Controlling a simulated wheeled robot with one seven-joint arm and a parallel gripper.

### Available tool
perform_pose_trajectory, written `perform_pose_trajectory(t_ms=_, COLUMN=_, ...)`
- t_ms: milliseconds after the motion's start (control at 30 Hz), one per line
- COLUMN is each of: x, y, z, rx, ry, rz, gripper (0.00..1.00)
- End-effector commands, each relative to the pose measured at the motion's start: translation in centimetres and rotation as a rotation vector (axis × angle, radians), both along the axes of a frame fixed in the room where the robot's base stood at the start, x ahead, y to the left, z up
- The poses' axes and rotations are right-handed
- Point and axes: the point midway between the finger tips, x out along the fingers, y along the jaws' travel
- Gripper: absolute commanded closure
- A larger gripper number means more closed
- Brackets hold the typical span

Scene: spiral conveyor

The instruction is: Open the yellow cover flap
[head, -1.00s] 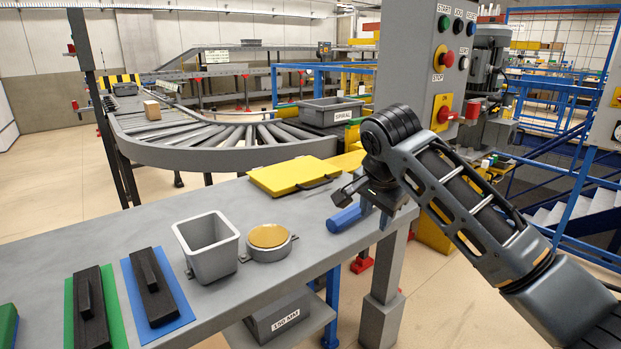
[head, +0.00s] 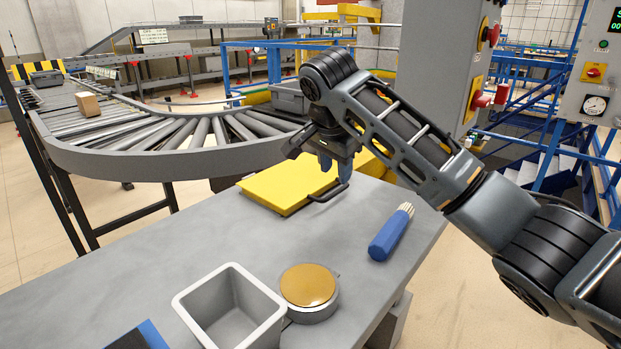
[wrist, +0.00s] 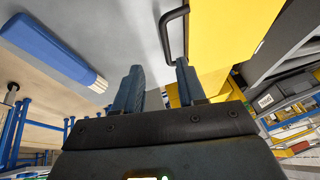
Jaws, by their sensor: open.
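The yellow cover flap (head: 290,186) lies flat on the grey table, with a dark bar handle (head: 328,193) along its near right edge. My gripper (head: 335,178) is above and just behind the handle in the head view, pointing down. In the wrist view the gripper (wrist: 158,82) shows two separated fingers with nothing between them. The handle (wrist: 174,32) shows there ahead of the fingertips, close to the right finger, beside the yellow flap (wrist: 222,40). I cannot tell whether a fingertip touches the handle or flap.
A blue cylinder with pale bristles (head: 391,233) lies on the table (head: 150,262) to the right. A grey square bin (head: 230,305) and a round gold-topped button (head: 308,287) stand nearer. The curved roller conveyor (head: 170,160) is behind the table.

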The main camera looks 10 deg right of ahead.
Motion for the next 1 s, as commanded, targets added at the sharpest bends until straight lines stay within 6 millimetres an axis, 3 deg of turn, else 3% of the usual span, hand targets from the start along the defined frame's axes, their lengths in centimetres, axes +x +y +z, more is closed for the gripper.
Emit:
perform_pose_trajectory(t_ms=167, x=0.2, y=-0.1, z=-0.4, rx=0.000, ry=0.001, rz=0.000, gripper=0.60)
perform_pose_trajectory(t_ms=700, x=2.6, y=-1.5, z=-6.7, rx=0.000, ry=0.001, rz=0.000, gripper=0.60)
perform_pose_trajectory(t_ms=1000, x=2.9, y=-1.6, z=-7.1, rx=0.000, ry=-0.001, rz=0.000, gripper=0.60)
